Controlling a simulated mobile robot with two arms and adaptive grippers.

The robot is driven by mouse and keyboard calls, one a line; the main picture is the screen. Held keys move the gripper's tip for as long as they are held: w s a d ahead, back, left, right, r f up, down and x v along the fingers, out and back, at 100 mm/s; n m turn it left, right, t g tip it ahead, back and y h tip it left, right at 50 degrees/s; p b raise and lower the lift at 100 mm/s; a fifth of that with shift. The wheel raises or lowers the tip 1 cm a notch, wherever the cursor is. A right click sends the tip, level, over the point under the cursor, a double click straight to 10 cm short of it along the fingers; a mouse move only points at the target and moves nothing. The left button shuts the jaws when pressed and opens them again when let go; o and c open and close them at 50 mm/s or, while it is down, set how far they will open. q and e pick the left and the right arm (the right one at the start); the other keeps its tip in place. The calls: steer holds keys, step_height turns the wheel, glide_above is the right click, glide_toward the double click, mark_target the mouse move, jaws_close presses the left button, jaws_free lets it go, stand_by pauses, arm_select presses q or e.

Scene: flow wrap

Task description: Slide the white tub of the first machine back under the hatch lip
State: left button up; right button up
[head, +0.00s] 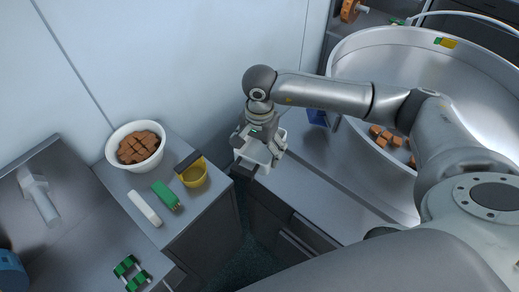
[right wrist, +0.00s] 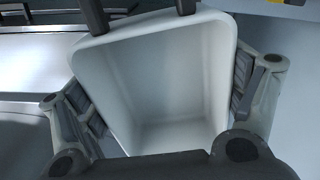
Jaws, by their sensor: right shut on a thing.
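The white tub (head: 254,158) is at the near left end of the grey machine top in the head view, below my right gripper (head: 262,138). In the right wrist view the open tub (right wrist: 165,75) fills the middle and looks empty inside. The fingers of my right gripper (right wrist: 165,105) press on its two opposite sides, so it is shut on the tub. Two dark bars (right wrist: 185,6) cross the tub's far rim; I cannot tell whether they touch it. The hatch lip cannot be made out. My left gripper is not in view.
A large round metal bowl (head: 350,95) with orange-brown blocks (head: 386,137) stands to the right. A gap separates counter and machine.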

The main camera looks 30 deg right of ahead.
mark_target(260, 149)
steer(key=shift+w+d+f+m+p, duration=0.2)
steer(key=shift+w+d+f+m, duration=0.15)
steer(key=shift+m, duration=0.25)
steer(key=shift+w+d+f+m+p, duration=0.2)
steer(key=shift+w+f+m, duration=0.15)
steer(key=shift+m, duration=0.25)
steer(key=shift+w+d+f+m, duration=0.2)
steer(key=shift+d+f+m, duration=0.1)
steer(key=shift+f, duration=0.1)
steer(key=shift+w+d+f+b, duration=0.65)
steer(key=shift+d+f, duration=0.1)
steer(key=shift+d, duration=0.9)
steer(key=shift+w+d+f+b, duration=0.7)
steer(key=shift+d+f, duration=0.1)
steer(key=shift+d, duration=0.8)
steer(key=shift+w+d+f+b, duration=0.65)
steer(key=shift+d+f, duration=0.1)
steer(key=shift+d, duration=0.9)
steer(key=shift+w+d+f+b, duration=0.1)
steer(key=shift+w+d+b, duration=0.2)
steer(key=shift+d+b, duration=0.25)
steer(key=shift+w+d+b, duration=0.25)
steer(key=shift+d+b, duration=0.05)
steer(key=shift+d, duration=0.4)
steer(key=shift+w+d+b, duration=0.3)
steer(key=shift+d+b, duration=0.15)
steer(key=shift+d, duration=0.4)
steer(key=o, duration=1.2)
